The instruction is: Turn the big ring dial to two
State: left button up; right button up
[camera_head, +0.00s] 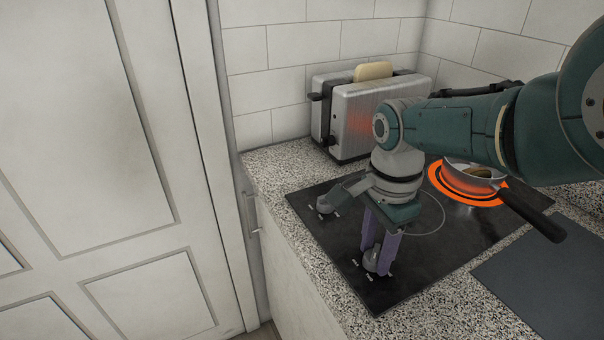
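The black glass cooktop (336,238) has two grey dials along its left edge. The nearer dial (371,262) is between or right beside the purple fingertips of my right gripper (377,254), which points down at it. The fingers stand a little apart, and I cannot tell whether they press on the dial. The farther dial (327,206) stands free, partly behind the gripper's body. The marks by the dials are too small to read. A ring on the cooktop glows orange (437,177) under a pan. My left gripper is not in view.
The pan (462,183) has a dark handle (532,214) jutting toward the front right. A silver toaster (350,118) with bread (373,71) stands behind my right arm. A dark grey board (555,275) lies at right. The speckled counter's front edge runs along the left.

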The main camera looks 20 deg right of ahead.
aim_at(377, 252)
jog(key=o, duration=0.4)
notch_tip(377, 252, up, 10)
jog(key=p, duration=0.9)
jog(key=shift+s, duration=0.15)
